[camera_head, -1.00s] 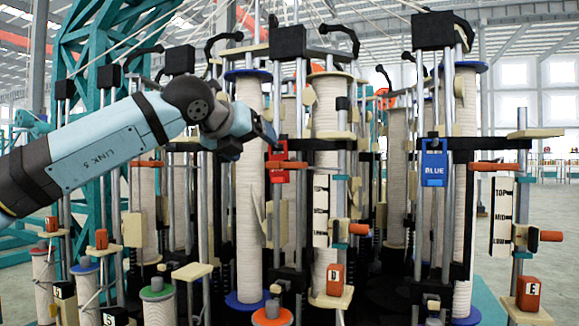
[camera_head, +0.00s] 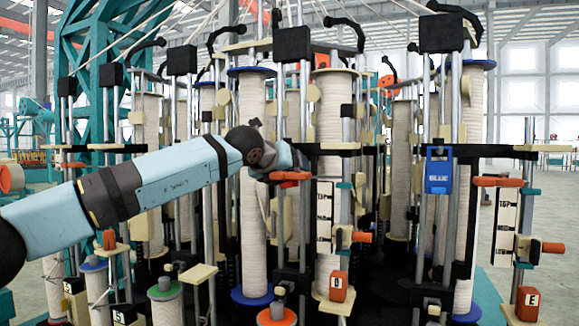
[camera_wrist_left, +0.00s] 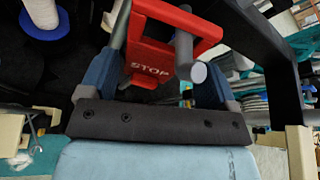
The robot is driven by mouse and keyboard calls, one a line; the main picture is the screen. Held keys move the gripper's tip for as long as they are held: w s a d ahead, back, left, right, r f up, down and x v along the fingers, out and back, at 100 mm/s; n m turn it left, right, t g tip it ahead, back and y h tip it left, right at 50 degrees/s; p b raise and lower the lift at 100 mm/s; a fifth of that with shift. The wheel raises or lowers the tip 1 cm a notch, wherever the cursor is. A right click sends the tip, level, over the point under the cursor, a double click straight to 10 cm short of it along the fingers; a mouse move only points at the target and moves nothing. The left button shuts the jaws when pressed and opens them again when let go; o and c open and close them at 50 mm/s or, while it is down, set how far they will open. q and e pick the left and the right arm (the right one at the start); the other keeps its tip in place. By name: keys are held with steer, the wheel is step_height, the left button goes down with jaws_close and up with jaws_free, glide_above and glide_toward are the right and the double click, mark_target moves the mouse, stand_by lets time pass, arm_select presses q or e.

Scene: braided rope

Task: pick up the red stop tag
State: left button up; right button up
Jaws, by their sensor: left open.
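The red stop tag (camera_wrist_left: 165,42) shows in the left wrist view, a red frame with STOP in white letters. It lies in front of my left gripper (camera_wrist_left: 158,76), between the two blue-grey fingers, which are spread apart. I cannot tell whether either finger touches it. A grey round rod end (camera_wrist_left: 198,72) stands at the tag's right side. In the head view my left gripper (camera_head: 285,158) is at the middle post and hides the tag. My right gripper is in neither view.
A blue tag (camera_head: 438,170) marked BLUE hangs on the post to the right. Orange handles (camera_head: 290,176) jut out close to my left gripper. Tall rope spools (camera_head: 252,200) and metal rods crowd the rack. Open floor lies at the far right.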

arm_select(q)
steer(key=shift+a, duration=0.1)
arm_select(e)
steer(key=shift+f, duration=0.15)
arm_select(q)
steer(key=c, duration=1)
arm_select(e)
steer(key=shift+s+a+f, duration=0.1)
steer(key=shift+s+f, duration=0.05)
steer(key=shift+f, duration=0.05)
arm_select(q)
steer(key=shift+r, duration=0.1)
steer(key=s+a+r+b, duration=0.2)
steer(key=s+r+b, duration=0.1)
steer(key=r, duration=1.2)
steer(key=shift+s, duration=0.25)
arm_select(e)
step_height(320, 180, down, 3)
